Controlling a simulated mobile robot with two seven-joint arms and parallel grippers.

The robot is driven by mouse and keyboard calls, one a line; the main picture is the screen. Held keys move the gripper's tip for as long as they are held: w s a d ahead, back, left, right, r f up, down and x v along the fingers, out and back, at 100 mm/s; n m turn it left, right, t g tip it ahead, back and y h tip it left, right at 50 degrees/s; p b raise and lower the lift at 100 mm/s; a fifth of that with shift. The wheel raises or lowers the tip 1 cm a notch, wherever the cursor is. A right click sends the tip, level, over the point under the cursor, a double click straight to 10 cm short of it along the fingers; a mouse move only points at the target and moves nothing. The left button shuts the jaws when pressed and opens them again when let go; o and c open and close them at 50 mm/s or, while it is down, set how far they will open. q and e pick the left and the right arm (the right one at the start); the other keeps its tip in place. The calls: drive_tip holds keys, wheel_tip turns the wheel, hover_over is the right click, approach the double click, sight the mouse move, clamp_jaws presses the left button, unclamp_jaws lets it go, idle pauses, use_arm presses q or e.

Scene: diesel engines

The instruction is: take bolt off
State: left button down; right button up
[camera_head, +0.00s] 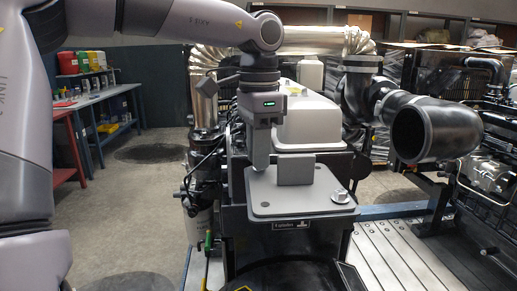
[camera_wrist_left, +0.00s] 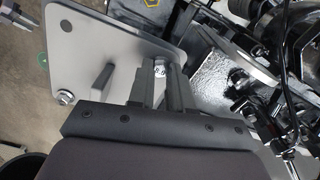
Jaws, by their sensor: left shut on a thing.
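My left gripper (camera_head: 260,168) points down at the left side of a grey plate (camera_head: 310,205) on the engine. In the left wrist view, my left gripper (camera_wrist_left: 160,74) is shut on a silver bolt (camera_wrist_left: 159,70), partly hidden between the fingers. In the head view this bolt is hidden by the gripper. A second silver bolt (camera_head: 341,196) sits at the plate's right end; it also shows in the wrist view (camera_wrist_left: 65,97). A grey upright block (camera_head: 295,169) stands on the plate between the two bolts.
A white engine cover (camera_head: 309,122) stands behind the plate. A large black pipe (camera_head: 435,130) juts out at the right. A workbench (camera_head: 98,97) with coloured bins stands at the left wall. Open floor (camera_head: 130,210) lies left of the engine.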

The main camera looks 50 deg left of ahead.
use_arm(q)
drive_tip(key=shift+r+p, duration=2.5)
drive_tip(key=shift+r, duration=0.45)
wheel_tip(320, 180, up, 2)
drive_tip(key=shift+r+p, duration=0.25)
drive_tip(key=shift+p, duration=0.4)
drive_tip(key=shift+a, duration=0.1)
